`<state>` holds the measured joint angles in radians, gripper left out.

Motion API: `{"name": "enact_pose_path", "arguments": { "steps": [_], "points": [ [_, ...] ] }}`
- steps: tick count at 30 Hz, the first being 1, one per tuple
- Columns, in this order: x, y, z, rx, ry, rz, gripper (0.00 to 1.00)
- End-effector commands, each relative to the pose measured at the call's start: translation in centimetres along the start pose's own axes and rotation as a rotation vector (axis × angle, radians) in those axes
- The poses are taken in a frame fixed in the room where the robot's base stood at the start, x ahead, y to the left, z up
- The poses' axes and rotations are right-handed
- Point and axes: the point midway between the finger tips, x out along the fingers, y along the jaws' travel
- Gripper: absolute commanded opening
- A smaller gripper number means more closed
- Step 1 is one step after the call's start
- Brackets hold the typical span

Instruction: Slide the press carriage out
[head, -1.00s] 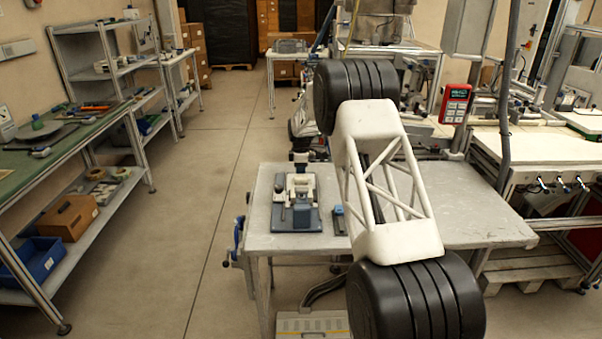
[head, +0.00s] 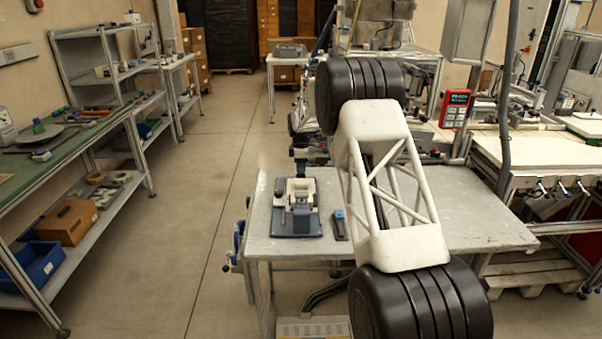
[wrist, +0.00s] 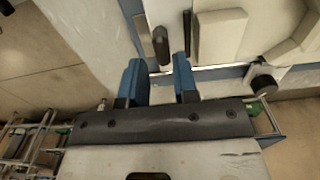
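The press (head: 296,222) stands on a blue-grey base on the left part of the grey table in the head view. Its pale upper parts are small there, and I cannot make out the carriage. In the wrist view, my gripper (wrist: 158,76) has its two blue fingers apart with an empty gap between them. A dark upright handle (wrist: 160,44) shows just beyond the gap, apart from the fingertips as far as I can tell. A pale block (wrist: 218,35) lies to its right. My gripper is not clearly distinguishable in the head view.
A small blue-topped dark object (head: 339,225) lies right of the press on the table (head: 480,225). In the wrist view, a black round knob (wrist: 263,83) is right of the fingers. A shelved bench (head: 75,150) stands left across open floor.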

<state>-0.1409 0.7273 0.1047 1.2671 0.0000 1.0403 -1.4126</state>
Motion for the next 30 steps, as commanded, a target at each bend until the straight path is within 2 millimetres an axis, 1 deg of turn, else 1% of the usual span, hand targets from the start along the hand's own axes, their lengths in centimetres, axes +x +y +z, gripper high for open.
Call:
{"name": "enact_pose_path", "arguments": {
  "steps": [3, 9, 14, 25, 30],
  "points": [
    [-1.6, 0.0, 0.0, 0.000, 0.000, 0.001, 0.28],
    [-3.5, 0.0, 0.0, 0.000, 0.000, 0.000, 0.28],
    [-4.0, 0.0, 0.0, 0.000, 0.000, 0.000, 0.28],
    [-4.1, -0.1, 0.0, 0.002, 0.000, 0.001, 0.28],
    [-5.0, -0.7, 0.3, 0.019, 0.001, 0.004, 0.28]
  ]
}}
